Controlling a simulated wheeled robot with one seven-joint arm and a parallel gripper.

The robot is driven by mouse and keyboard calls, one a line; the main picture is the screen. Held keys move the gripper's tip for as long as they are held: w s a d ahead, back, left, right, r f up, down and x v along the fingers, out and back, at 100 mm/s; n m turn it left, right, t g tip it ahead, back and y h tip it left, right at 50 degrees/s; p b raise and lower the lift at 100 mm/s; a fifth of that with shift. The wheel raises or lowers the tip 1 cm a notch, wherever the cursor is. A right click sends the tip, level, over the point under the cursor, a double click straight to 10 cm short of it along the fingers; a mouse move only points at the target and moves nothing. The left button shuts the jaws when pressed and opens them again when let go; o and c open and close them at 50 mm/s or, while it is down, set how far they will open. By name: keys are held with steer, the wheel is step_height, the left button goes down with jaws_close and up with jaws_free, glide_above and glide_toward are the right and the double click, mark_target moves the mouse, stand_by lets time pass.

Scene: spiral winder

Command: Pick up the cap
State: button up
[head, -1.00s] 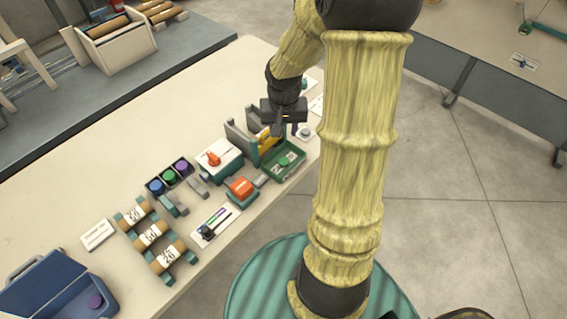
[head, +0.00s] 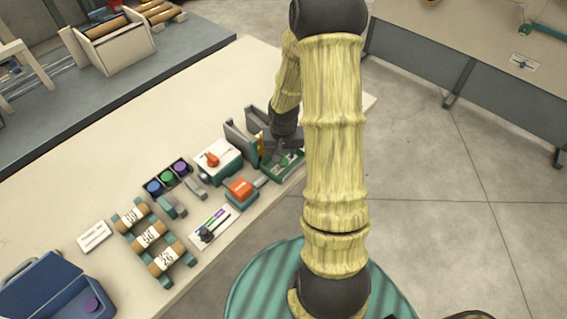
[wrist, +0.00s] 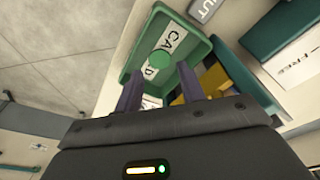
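A green round disc, which looks like the cap (wrist: 161,62), lies on a white lettered card inside a green tray (wrist: 192,31) in the wrist view. The disc covers part of the lettering. My gripper (wrist: 160,84) is open, with its two dark purple fingers apart and nothing between them. The fingertips point at the tray, just short of the disc in the picture. In the head view my gripper (head: 288,148) is over the tray (head: 291,172) and hides part of it. Whether a finger touches anything cannot be told.
Beside the tray stand a grey-walled holder with yellow parts (head: 240,140) and a white box with an orange knob (head: 218,160). An orange-topped block (head: 241,188) is nearby. A blue case (head: 55,295) holds a purple disc (head: 92,305). The table's back left is clear.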

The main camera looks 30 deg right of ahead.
mark_target(284, 162)
steer(key=shift+w+d+f, duration=0.1)
steer(key=shift+w+f, duration=0.1)
steer(key=shift+f, duration=0.65)
steer(key=shift+w+d+f, duration=0.1)
steer(key=shift+w+f, duration=0.05)
steer(key=shift+f, duration=0.65)
steer(key=shift+w+d+f, duration=0.1)
steer(key=shift+w+f, duration=0.1)
steer(key=shift+f, duration=0.65)
steer(key=shift+s, duration=0.1)
steer(key=c, duration=0.7)
